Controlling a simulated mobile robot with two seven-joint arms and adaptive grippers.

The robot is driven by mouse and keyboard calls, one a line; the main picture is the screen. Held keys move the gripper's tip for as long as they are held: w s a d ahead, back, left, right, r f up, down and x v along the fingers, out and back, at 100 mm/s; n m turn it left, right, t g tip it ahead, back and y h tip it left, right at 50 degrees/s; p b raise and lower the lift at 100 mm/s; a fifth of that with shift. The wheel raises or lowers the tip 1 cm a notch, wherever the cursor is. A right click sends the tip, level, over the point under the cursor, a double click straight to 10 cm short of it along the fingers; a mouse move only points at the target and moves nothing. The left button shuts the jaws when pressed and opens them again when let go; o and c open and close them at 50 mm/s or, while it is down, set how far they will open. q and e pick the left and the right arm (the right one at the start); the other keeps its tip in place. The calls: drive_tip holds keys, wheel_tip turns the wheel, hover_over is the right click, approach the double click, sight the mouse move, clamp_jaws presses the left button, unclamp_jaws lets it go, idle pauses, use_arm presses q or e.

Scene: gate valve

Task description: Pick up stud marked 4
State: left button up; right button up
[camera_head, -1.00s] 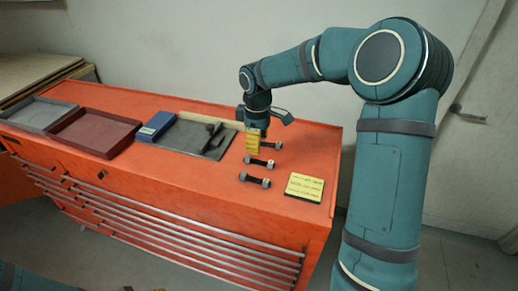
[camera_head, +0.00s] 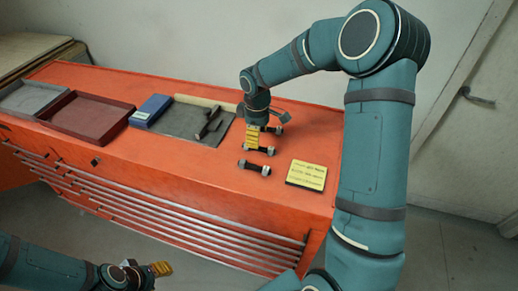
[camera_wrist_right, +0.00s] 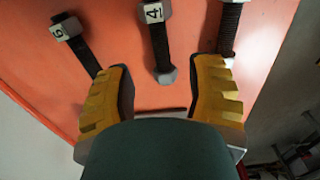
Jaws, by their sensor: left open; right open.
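The stud marked 4 (camera_wrist_right: 160,40) is a dark threaded rod with grey nuts, and its white tag reads 4. In the right wrist view it lies ahead of and between the spread yellow fingers of my right gripper (camera_wrist_right: 160,95), apart from both. In the head view it appears to be the middle stud (camera_head: 260,149) of three on the orange cabinet top. My right gripper (camera_head: 253,138) is open just above the studs and partly hides the farther one. My left gripper (camera_head: 150,271) is open at the bottom left, low in front of the cabinet, away from the studs.
A nearer stud (camera_head: 255,167) and a farther stud (camera_head: 273,129) lie close beside it. A yellow note plate (camera_head: 306,175) lies to the right. A grey mat (camera_head: 180,123) with a dark tool, a blue box (camera_head: 150,110) and a red tray (camera_head: 88,123) are to the left.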

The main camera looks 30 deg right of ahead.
sight(259, 148)
drive_tip(key=f, duration=0.4)
drive_tip(key=shift+s+d+f, duration=0.1)
drive_tip(key=shift+s+d, duration=0.05)
drive_tip(key=shift+s, duration=0.15)
drive_tip(key=shift+f, duration=0.6)
clamp_jaws()
